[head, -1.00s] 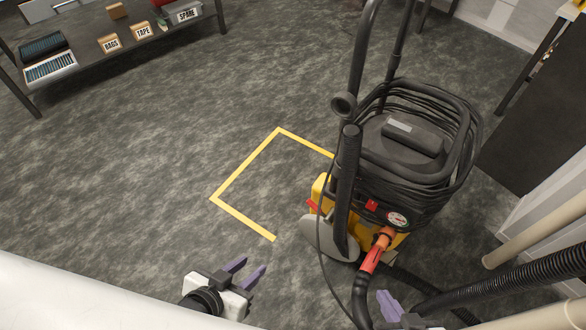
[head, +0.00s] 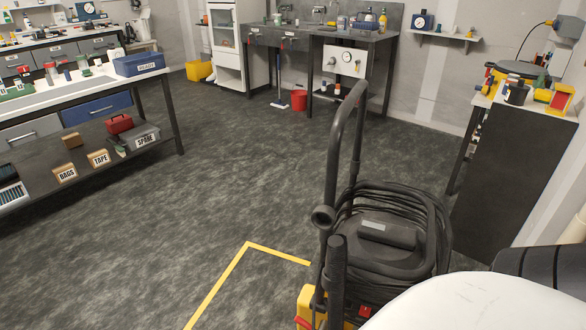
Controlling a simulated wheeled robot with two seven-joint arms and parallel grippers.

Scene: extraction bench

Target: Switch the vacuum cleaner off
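The vacuum cleaner (head: 400,255) stands on the grey floor at the lower right. It has a black top with a coiled black cable or hose, a tall bent black handle (head: 335,140) and a yellow lower body (head: 305,305). A small red switch (head: 365,311) shows on its front near the bottom edge of the view; its on or off position is too small to tell. The gauge and hose connection are out of sight, with a white rounded part of mine covering the lower right. Neither gripper is in view.
Yellow floor tape (head: 225,273) lies left of the cleaner. A dark-sided bench (head: 505,175) stands close on its right. A long workbench (head: 75,92) with labelled boxes is at the left. A red bucket (head: 299,101) stands at the back. The middle floor is clear.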

